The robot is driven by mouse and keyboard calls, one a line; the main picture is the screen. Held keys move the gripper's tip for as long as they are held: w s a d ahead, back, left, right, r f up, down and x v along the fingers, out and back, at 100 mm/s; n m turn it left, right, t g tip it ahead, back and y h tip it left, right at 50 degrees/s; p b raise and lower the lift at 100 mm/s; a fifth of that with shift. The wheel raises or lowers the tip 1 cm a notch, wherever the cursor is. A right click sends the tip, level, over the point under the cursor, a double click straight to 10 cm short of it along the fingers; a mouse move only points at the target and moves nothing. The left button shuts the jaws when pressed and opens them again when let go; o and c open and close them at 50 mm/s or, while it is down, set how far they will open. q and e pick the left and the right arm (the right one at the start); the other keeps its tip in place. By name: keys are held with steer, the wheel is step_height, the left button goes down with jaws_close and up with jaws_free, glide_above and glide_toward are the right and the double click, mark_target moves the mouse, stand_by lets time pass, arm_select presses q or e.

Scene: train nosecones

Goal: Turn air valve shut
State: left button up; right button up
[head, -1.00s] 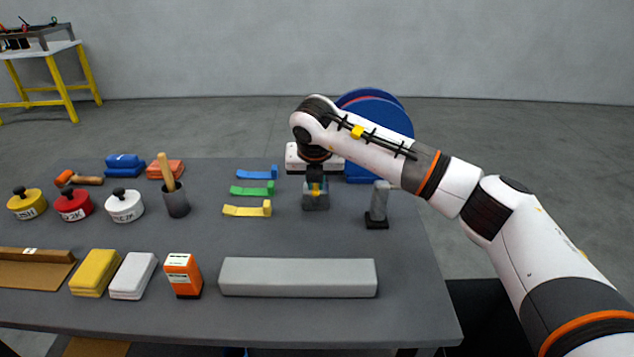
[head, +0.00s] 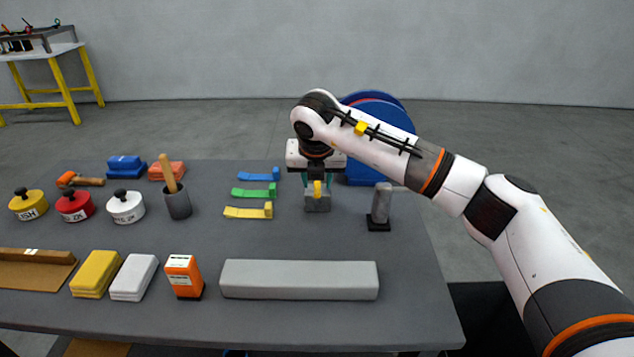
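The air valve (head: 317,203) is a small grey block with a yellow handle (head: 318,188) on the grey table, right of the coloured strips. The yellow handle points up and toward me. My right gripper (head: 317,184) points down over the valve, with its fingers around or just beside the handle. A finger shows on each side of the handle with some space between. Whether the fingers touch the handle is too small to tell. My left gripper is not in view.
A blue reel (head: 372,115) stands behind my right arm. A grey post on a black base (head: 380,206) stands right of the valve. Yellow (head: 248,211), green and blue strips lie to its left. A long grey block (head: 299,279) lies in front, with clear table between.

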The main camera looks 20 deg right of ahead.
steer(key=b+v, duration=0.1)
steer(key=v, duration=0.9)
steer(key=shift+r, duration=0.2)
steer(key=shift+s+a, duration=0.1)
